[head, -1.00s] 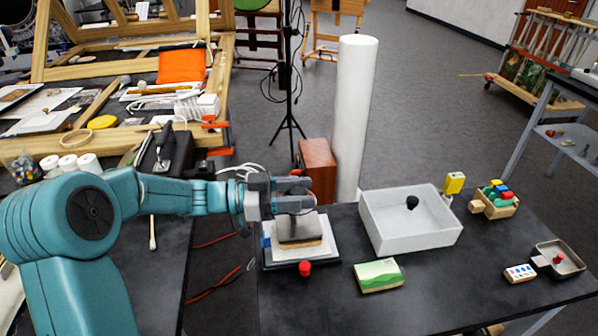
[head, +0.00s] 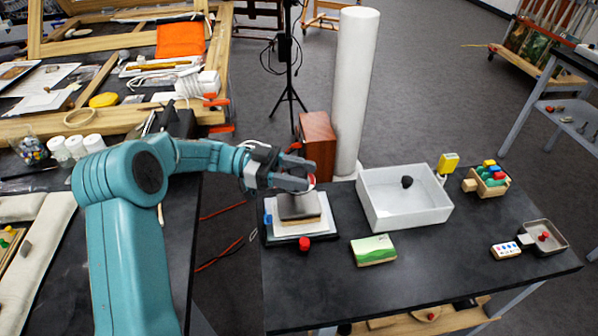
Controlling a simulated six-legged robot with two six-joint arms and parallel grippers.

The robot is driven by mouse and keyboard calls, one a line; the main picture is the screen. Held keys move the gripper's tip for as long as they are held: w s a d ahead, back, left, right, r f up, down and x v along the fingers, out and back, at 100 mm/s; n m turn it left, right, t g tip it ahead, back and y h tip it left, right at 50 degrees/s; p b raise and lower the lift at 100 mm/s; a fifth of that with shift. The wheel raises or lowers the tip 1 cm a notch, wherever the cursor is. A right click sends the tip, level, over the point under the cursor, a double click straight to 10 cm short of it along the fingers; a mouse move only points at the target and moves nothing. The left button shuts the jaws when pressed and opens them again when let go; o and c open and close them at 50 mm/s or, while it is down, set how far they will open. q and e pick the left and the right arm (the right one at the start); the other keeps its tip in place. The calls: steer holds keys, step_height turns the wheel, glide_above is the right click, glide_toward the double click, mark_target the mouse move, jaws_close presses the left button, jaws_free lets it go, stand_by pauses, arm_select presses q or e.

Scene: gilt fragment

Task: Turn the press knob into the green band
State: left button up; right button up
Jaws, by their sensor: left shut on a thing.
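The press (head: 298,207) stands at the left end of the black table, a grey block over a tan layer on a white base. My left gripper (head: 305,178) is directly above it, its jaws shut on the press knob, which is mostly hidden between the fingers. A small bit of red and white shows at the fingertips. I cannot make out the green band. A red knob (head: 304,243) sits at the base's front edge and a blue piece (head: 267,219) at its left side; my gripper is clear of both. My right gripper is not in view.
A white open bin (head: 435,217) holding a dark lump stands right of the press. A green-topped block (head: 373,250) lies in front of it. A grey tray (head: 552,228) and a wooden box of coloured pieces (head: 487,181) are farther right. A white column (head: 352,90) rises behind.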

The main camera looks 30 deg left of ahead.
arm_select(q)
steer(key=shift+r, duration=0.1)
steer(key=o, duration=1)
steer(key=shift+a, duration=0.1)
steer(key=shift+c, duration=0.2)
steer(key=s+a, duration=0.3)
steer(key=a, duration=1.3)
steer(key=shift+s+b, duration=0.2)
steer(key=shift+b, duration=0.2)
